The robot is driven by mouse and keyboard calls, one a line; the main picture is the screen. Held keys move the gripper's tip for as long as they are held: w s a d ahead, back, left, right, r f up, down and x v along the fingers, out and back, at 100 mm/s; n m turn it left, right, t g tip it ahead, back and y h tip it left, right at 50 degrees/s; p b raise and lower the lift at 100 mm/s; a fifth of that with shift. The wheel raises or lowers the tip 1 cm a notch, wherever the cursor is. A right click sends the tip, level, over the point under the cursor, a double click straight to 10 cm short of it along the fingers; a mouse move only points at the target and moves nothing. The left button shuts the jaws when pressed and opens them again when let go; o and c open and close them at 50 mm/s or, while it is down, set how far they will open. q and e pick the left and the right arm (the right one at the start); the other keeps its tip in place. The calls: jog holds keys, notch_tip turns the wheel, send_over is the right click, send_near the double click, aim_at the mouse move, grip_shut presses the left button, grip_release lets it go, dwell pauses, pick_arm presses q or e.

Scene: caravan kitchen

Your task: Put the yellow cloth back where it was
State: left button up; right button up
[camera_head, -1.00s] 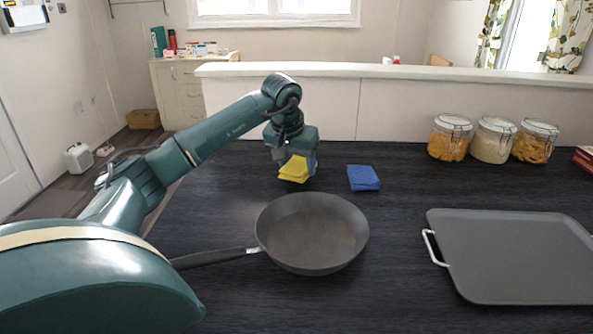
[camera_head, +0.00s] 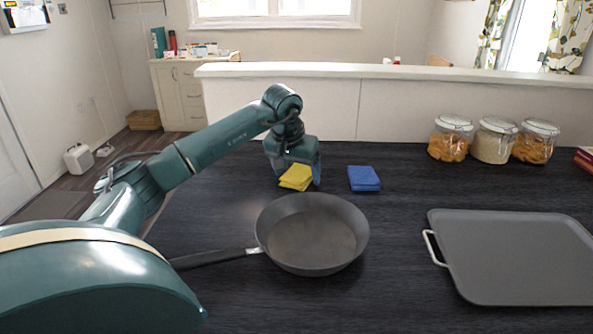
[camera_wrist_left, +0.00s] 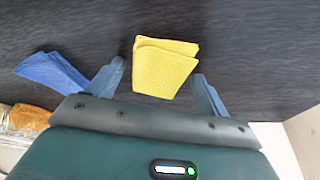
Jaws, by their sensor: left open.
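The folded yellow cloth (camera_head: 296,177) lies on the dark countertop behind the pan, left of the folded blue cloth (camera_head: 364,179). My left gripper (camera_head: 300,180) is right at the yellow cloth and partly covers its back edge in the head view. In the left wrist view the yellow cloth (camera_wrist_left: 165,68) lies between and just beyond the two spread fingers (camera_wrist_left: 158,80), with a gap on each side. The blue cloth (camera_wrist_left: 54,71) shows there outside the finger on the left. My right gripper is not in view.
A dark frying pan (camera_head: 312,234) stands in front of the cloths, its handle pointing left. A grey griddle tray (camera_head: 520,255) lies at the right. Several glass jars (camera_head: 493,141) stand at the back right, near the low white partition (camera_head: 400,105). Bare countertop lies between pan and griddle.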

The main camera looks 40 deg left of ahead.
pick_arm(q)
jog(key=p+v, duration=0.1)
jog(key=v, duration=1.1)
jog(key=shift+r, duration=0.2)
